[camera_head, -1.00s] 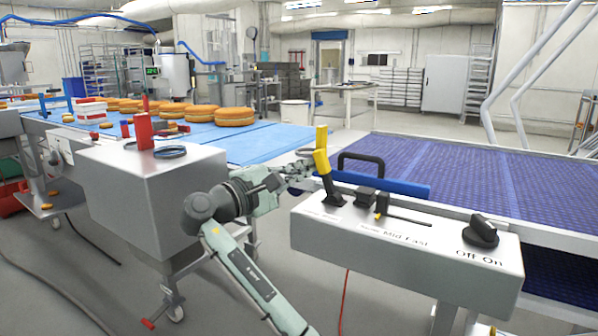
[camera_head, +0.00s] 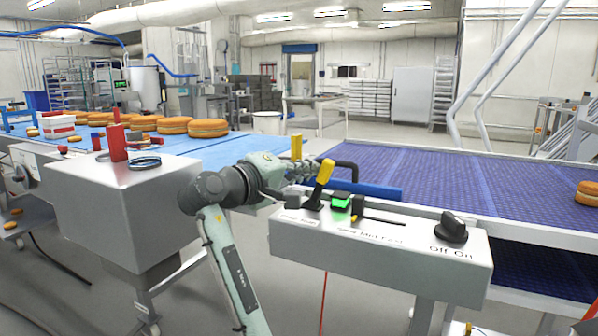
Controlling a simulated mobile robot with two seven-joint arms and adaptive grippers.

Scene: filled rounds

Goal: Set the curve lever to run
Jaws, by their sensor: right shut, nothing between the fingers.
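The lever with a yellow grip (camera_head: 324,172) and black base stands at the left end of the grey control box (camera_head: 380,248). Its top leans to the right. The small print below it is too small to read. My right gripper (camera_head: 308,170) is shut and empty, just left of the yellow grip; I cannot tell whether it touches it. A lamp (camera_head: 341,201) beside the lever glows green. My left gripper is not in view.
A slider (camera_head: 358,208) marked for speed and a black Off/On knob (camera_head: 454,227) share the box. A black bar handle (camera_head: 348,165) and a yellow post (camera_head: 296,147) stand behind. The purple belt (camera_head: 440,180) carries a bun (camera_head: 588,193) at right.

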